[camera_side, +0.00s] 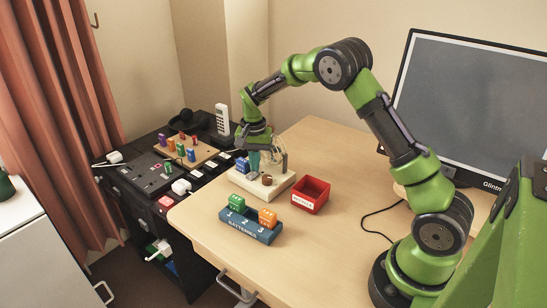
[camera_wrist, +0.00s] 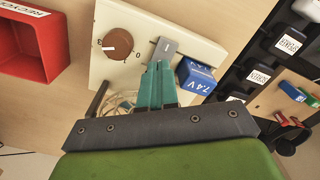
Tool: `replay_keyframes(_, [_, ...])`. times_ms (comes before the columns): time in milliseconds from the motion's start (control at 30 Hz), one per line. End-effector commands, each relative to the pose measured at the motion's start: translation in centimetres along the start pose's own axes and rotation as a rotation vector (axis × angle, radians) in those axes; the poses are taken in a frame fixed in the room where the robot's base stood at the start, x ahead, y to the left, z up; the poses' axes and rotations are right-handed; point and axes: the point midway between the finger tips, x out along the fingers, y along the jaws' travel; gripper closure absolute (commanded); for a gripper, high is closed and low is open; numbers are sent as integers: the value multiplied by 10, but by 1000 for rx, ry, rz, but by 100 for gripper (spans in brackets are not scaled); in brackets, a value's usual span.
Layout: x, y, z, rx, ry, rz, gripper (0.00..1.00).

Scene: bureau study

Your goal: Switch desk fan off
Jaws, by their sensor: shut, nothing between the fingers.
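The desk fan has a cream base (camera_side: 283,186), which also shows in the wrist view (camera_wrist: 108,72). A brown round knob (camera_wrist: 117,43) on it has a white mark at its left edge, with a "0" printed to its right. Beside the knob is a grey lever-like piece (camera_wrist: 165,47). A blue block marked 7.4 V (camera_wrist: 195,78) sits at the base's edge. The fan's wire cage (camera_side: 281,160) is partly hidden behind my gripper. My gripper (camera_wrist: 159,66) is shut and empty, its teal fingertips right at the grey piece; I cannot tell whether they touch.
A red box (camera_side: 311,195) stands right of the fan. A battery holder (camera_side: 250,229) with green and orange blocks is in front. The desk's front right is mostly clear.

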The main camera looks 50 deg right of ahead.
Motion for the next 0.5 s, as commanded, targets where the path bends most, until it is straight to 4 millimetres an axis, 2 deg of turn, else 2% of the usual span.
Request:
replay_keyframes(333, [4, 0, 0, 0, -1, 1, 100])
replay_keyframes(500, [-5, 0, 0, 0, -1, 0, 100])
